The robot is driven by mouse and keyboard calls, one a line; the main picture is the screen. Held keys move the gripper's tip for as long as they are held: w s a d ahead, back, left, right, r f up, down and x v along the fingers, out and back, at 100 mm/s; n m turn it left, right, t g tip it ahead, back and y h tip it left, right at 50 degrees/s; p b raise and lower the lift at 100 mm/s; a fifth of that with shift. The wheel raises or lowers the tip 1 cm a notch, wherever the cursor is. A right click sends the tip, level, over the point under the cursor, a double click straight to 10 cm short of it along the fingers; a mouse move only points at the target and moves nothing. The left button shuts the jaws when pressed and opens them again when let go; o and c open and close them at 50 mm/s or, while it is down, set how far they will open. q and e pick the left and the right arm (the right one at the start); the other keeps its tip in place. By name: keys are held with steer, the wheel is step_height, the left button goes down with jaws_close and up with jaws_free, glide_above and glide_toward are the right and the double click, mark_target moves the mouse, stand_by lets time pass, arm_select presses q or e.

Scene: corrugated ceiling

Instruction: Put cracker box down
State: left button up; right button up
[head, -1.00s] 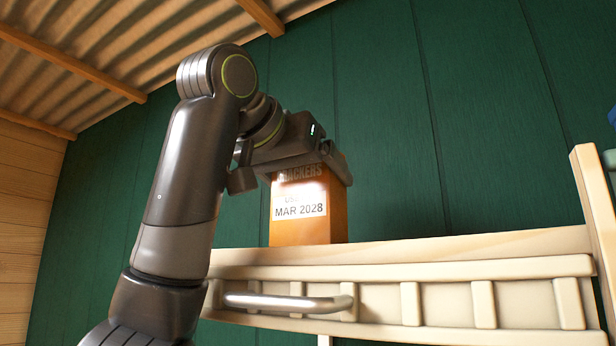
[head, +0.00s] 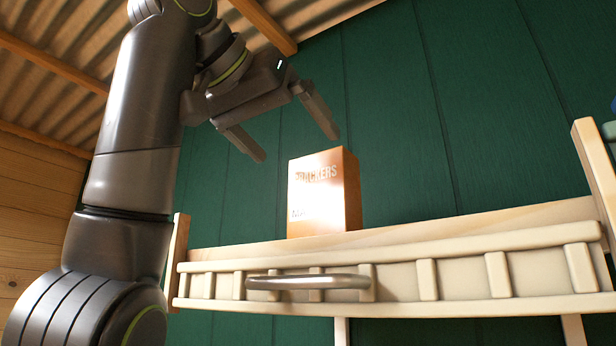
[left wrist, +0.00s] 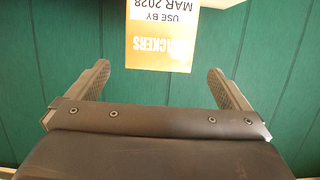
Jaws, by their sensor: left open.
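The orange cracker box (head: 323,190) stands upright on the wooden shelf (head: 420,236), behind its front edge, so its base is hidden. Glare washes out part of its label. My left gripper (head: 297,146) is open and empty, up and to the left of the box and apart from it. In the left wrist view the box (left wrist: 160,36) shows upside down, beyond the open fingers of the gripper (left wrist: 157,80), with its "USE BY MAR 2028" label readable. My right gripper is not in view.
A metal handle bar (head: 308,282) runs along the shelf's slatted front. A wooden post (head: 598,180) rises at the right end, with a blue-green thing (head: 609,130) partly cut off beside it. The shelf right of the box looks clear. A green wall (head: 430,110) stands behind.

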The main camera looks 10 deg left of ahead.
arm_select(q)
steer(key=shift+b+v, duration=0.45)
steer(key=shift+v, duration=0.45)
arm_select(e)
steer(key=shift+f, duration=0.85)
arm_select(q)
steer(key=shift+s, duration=0.1)
